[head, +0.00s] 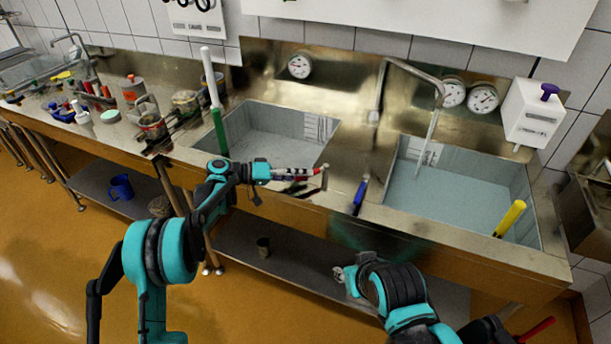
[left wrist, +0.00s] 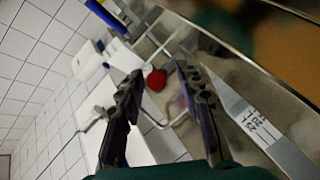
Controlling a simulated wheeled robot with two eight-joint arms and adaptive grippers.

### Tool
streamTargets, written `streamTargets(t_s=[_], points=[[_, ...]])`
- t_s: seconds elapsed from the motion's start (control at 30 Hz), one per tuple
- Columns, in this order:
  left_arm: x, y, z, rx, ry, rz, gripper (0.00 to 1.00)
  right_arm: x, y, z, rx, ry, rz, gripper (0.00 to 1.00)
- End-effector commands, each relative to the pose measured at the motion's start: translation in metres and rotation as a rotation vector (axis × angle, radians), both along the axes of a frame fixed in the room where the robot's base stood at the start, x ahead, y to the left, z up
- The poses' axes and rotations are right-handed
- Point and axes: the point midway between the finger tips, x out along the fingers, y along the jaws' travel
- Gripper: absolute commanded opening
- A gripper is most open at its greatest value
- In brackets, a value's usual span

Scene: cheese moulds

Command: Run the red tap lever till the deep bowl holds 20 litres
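The red tap lever (head: 312,172) shows at the front rim of the left basin, just past my left gripper (head: 294,180). In the left wrist view its round red end (left wrist: 156,80) appears between the two spread fingers (left wrist: 162,92), with gaps on both sides. I cannot tell for certain which is the deep bowl. My right gripper (head: 345,273) is low in front of the counter, its fingers unclear.
A bent spout (head: 437,100) reaches over the right basin. A blue lever (head: 360,195) sits between the basins. A green-handled pipe (head: 219,132) and a yellow handle (head: 510,218) stand at the basins. Dials (head: 299,65) are on the back wall. Jars and tools crowd the left counter.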

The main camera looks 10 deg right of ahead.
Motion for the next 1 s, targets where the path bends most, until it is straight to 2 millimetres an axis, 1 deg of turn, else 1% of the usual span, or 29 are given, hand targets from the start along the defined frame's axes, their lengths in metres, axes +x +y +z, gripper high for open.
streamTargets(t_s=[0.03, 0.3, 0.4, 0.5, 0.67, 1.0], points=[[0.001, 0.012, 0.002, 0.0, 0.0, 0.005, 0.36, 0.0, 0.0, 0.0, 0.0, 0.0, 0.0, 0.36], [0.0, 0.069, 0.015, 0.0, 0.0, 0.005, 0.36, 0.0, 0.0, 0.0, 0.0, 0.0, 0.0, 0.36], [0.0, 0.085, 0.018, 0.0, 0.0, 0.004, 0.36, 0.0, 0.0, 0.0, 0.0, 0.0, 0.0, 0.36], [-0.001, 0.096, 0.02, 0.0, 0.0, 0.004, 0.36, 0.0, 0.0, 0.0, 0.0, 0.0, 0.0, 0.36], [-0.001, 0.102, 0.022, 0.0, 0.0, 0.001, 0.36, 0.0, 0.0, 0.0, 0.0, 0.0, 0.0, 0.36], [-0.001, 0.102, 0.022, 0.0, 0.0, 0.001, 0.36, 0.0, 0.0, 0.0, 0.0, 0.0, 0.0, 0.36]])
